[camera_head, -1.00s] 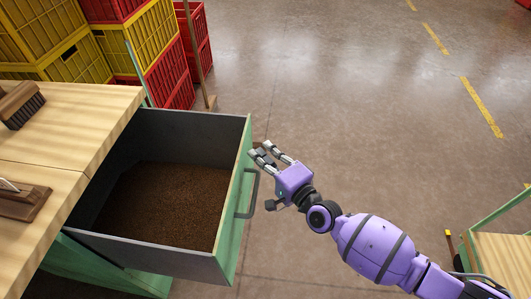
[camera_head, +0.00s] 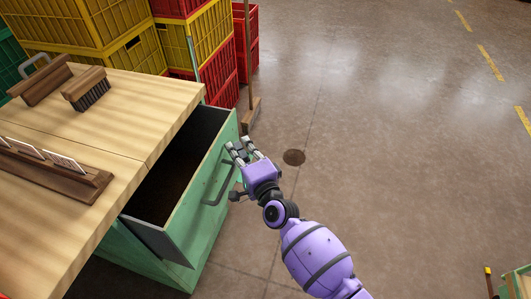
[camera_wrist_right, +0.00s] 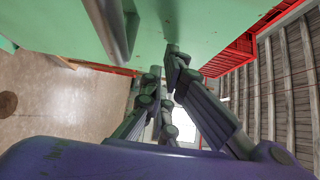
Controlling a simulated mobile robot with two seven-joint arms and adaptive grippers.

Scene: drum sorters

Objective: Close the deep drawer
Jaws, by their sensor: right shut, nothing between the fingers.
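The deep drawer (camera_head: 190,222) sticks partly out of the green cabinet under the wooden worktop, and its dark inside shows. Its green front carries a grey bar handle (camera_head: 217,178). My right gripper (camera_head: 238,149) is at the outer face of the drawer front, beside the upper end of the handle, with its fingers pointing at the panel. In the right wrist view the fingers (camera_wrist_right: 165,75) are close together with nothing between them, and their tips appear to touch or nearly touch the green front (camera_wrist_right: 210,25). The left gripper is not in view.
The worktop (camera_head: 150,100) holds a brush (camera_head: 86,90) and a wooden card holder (camera_head: 50,170). Red and yellow crates (camera_head: 130,60) are stacked behind. A broom (camera_head: 250,110) stands beyond the drawer.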

